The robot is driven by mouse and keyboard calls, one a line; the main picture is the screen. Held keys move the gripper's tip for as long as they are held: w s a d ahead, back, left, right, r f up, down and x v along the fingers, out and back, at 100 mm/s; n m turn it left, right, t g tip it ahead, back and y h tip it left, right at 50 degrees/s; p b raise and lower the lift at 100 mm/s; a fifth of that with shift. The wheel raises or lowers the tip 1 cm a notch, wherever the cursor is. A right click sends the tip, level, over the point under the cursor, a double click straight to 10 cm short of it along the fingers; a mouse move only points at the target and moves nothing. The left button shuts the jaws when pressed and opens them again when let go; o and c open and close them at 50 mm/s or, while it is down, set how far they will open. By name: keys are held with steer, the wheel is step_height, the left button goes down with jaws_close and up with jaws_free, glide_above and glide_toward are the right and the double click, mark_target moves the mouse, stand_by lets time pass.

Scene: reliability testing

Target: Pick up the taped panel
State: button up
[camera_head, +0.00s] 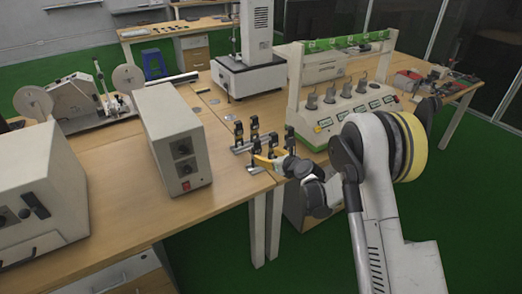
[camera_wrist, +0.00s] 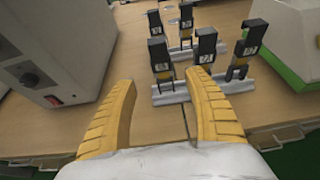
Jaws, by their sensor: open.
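Several small black upright pieces with pale labels stand in metal bases on the wooden table; I cannot tell which one is the taped panel. In the wrist view the front ones are a left piece (camera_wrist: 160,56), a middle piece (camera_wrist: 206,46) and a right piece (camera_wrist: 248,42). Two more stand behind, a left one (camera_wrist: 154,22) and a right one (camera_wrist: 186,17). My gripper (camera_wrist: 164,80) has its yellow fingers wide apart and empty, just in front of the left and middle pieces. In the head view my gripper (camera_head: 263,160) is low at the table edge beside the pieces.
A beige box (camera_head: 171,138) with knobs and a red switch stands close to the left of my gripper. A white-green multi-station tester (camera_head: 345,108) stands to the right. A white instrument (camera_head: 250,72) stands behind. Bare table lies between the beige box and the black pieces.

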mark_target(258, 151)
steer(key=b+x, duration=0.3)
steer(key=x, duration=0.7)
steer(key=shift+d+f, duration=0.1)
steer(key=shift+d, duration=0.05)
steer(key=c, duration=1.3)
